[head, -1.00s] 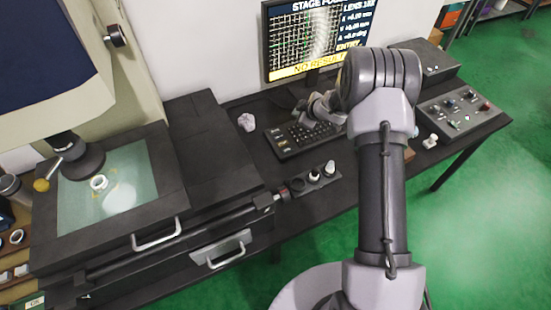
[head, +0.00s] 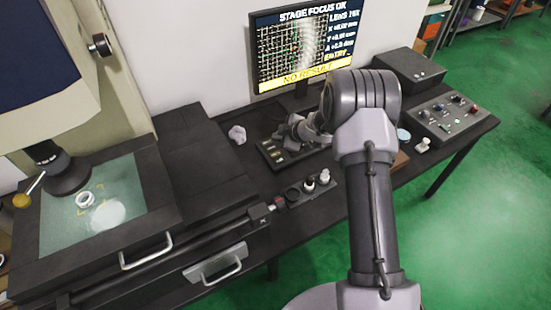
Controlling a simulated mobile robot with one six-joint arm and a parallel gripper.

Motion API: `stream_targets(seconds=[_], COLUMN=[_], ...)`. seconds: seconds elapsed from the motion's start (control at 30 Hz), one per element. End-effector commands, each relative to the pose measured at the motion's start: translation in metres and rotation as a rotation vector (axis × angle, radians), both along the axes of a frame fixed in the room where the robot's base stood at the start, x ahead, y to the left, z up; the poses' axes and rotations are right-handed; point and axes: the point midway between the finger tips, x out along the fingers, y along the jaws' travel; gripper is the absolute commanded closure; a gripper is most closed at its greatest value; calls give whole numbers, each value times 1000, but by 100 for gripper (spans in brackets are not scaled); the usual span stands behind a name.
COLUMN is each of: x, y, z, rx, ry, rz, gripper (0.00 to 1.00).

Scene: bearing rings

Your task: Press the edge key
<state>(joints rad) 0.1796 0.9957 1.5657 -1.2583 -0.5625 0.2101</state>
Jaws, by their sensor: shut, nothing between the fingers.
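The black keyboard (head: 268,156) lies on the dark bench below the monitor, with several pale labelled keys at its left end. The labels are too small to read, so I cannot tell which is the edge key. My gripper (head: 284,134) is over the back part of the keyboard, small and partly hidden by my wrist, and it is shut and empty. I cannot tell whether its tips touch a key. My arm hides the right part of the keyboard. The monitor (head: 303,47) reads "STAGE FOCUS OK" and a yellow bar with "NO RESULT".
A white ring (head: 85,199) lies on the glass stage (head: 60,235) at left. A crumpled pale cloth (head: 237,134) lies left of the keyboard. A dark holder (head: 293,197) with small knobs sits in front. A control box (head: 450,115) stands at right.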

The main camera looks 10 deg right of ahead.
Motion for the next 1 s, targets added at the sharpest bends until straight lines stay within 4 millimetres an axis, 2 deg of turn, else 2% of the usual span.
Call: stream_targets(seconds=[0.03,0.4,1.0], x=[0,0,0], y=[0,0,0], z=[-14,-57,-58], rx=[0,1,1], ry=[0,2,0], rz=[0,-1,-1], gripper=[100,100,100])
